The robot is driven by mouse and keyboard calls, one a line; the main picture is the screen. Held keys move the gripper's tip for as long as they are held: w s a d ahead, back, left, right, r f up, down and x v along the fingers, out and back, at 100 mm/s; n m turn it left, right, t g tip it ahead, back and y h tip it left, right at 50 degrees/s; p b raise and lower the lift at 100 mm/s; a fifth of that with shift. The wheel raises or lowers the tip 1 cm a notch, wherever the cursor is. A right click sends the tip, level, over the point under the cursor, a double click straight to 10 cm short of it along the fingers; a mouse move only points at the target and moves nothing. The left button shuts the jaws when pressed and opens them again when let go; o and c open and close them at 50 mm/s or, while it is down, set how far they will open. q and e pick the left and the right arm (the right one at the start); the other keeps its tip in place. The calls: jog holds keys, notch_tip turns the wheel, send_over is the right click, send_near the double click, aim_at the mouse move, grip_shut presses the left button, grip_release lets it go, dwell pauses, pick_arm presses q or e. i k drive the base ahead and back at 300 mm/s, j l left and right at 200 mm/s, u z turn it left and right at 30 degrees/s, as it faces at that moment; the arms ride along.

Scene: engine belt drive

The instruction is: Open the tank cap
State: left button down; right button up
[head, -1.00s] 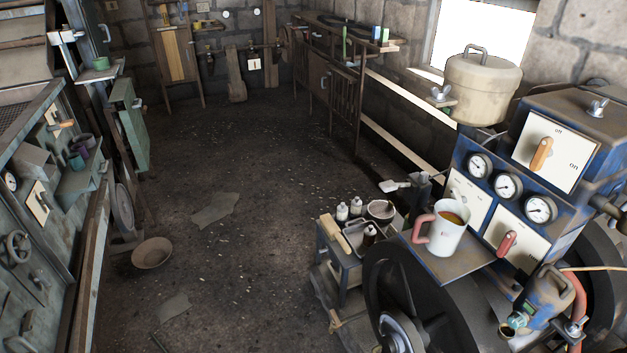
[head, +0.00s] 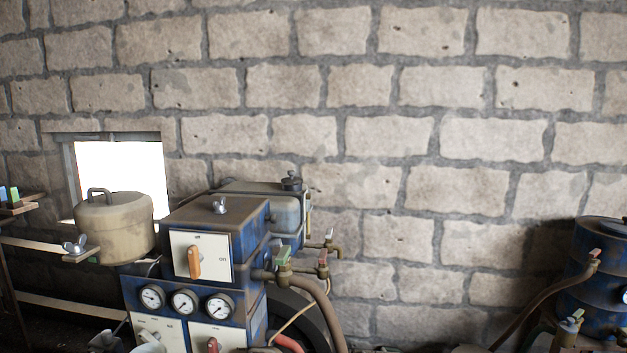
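A dark round cap (head: 291,181) sits on top of a grey tank (head: 286,212). The tank stands behind the blue engine control box (head: 216,290), near the brick wall. The cap appears to be seated on the tank. A beige pot-like vessel (head: 114,230) with a handled lid stands to the left of the control box. Neither of my grippers shows in the head view.
The control box carries an orange switch handle (head: 194,262) and three gauges (head: 184,302). Brass valves (head: 283,269) and a brown hose (head: 328,315) are to its right. A blue barrel (head: 600,280) stands at the far right. A bright window (head: 120,175) is behind the vessel.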

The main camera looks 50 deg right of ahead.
aim_at(291, 180)
jog(key=z, duration=1.8)
jog(key=l+z, duration=0.65)
jog(key=z, duration=0.2)
jog(key=l+z, duration=0.4)
jog(key=i+l+z, duration=0.35)
jog(key=i+l, duration=0.5)
jog(key=i, duration=0.15)
jog(key=i+u, duration=0.45)
jog(key=i+l+u, duration=0.2)
jog(key=i+u, duration=0.45)
jog(key=u, duration=0.3)
jog(key=i+u, duration=0.25)
jog(key=u, duration=0.2)
jog(key=i+l+u, duration=0.1)
jog(key=u, duration=0.4)
jog(key=i+l+u, duration=0.25)
jog(key=u, duration=0.2)
jog(key=i+l+u, duration=0.15)
jog(key=u, duration=0.35)
jog(key=k+l, duration=0.05)
jog(key=l, duration=0.05)
